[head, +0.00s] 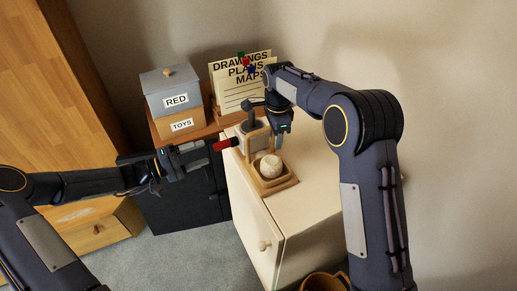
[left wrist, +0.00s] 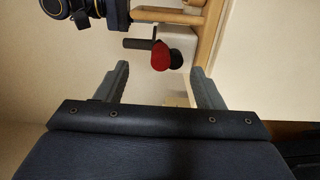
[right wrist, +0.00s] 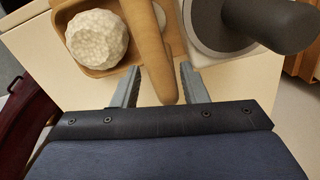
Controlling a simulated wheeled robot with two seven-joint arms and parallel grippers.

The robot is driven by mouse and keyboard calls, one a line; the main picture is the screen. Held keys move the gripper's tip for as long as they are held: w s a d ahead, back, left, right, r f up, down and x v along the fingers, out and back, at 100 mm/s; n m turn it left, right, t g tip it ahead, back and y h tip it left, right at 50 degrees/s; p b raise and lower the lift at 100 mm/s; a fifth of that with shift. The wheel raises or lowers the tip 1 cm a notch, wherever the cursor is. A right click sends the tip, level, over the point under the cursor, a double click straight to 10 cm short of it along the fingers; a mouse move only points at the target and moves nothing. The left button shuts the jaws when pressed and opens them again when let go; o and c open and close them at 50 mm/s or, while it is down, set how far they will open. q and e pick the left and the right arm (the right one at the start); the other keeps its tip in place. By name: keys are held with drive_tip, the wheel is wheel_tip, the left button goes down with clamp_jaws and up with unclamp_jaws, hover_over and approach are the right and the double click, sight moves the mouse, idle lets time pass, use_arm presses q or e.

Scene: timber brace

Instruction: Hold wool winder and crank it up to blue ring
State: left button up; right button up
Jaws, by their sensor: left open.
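The wool winder (head: 268,188) stands on the white cabinet, with a wooden base, an upright wooden post and a cream wool ball (head: 264,173). Its crank has a red knob (head: 225,144) sticking out to the left. My left gripper (head: 203,152) is open, just left of the knob. In the left wrist view the red knob (left wrist: 160,56) is beyond and between the fingertips, apart from them. I cannot make out a blue ring.
The white cabinet (head: 311,190) has bare top to the right of the winder. Behind stand a grey box marked RED (head: 176,100), a TOYS box (head: 182,125) and a DRAWINGS PLANS MAPS holder (head: 237,90). A wooden wardrobe (head: 50,100) is at the left.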

drive_tip(key=shift+r, duration=0.1)
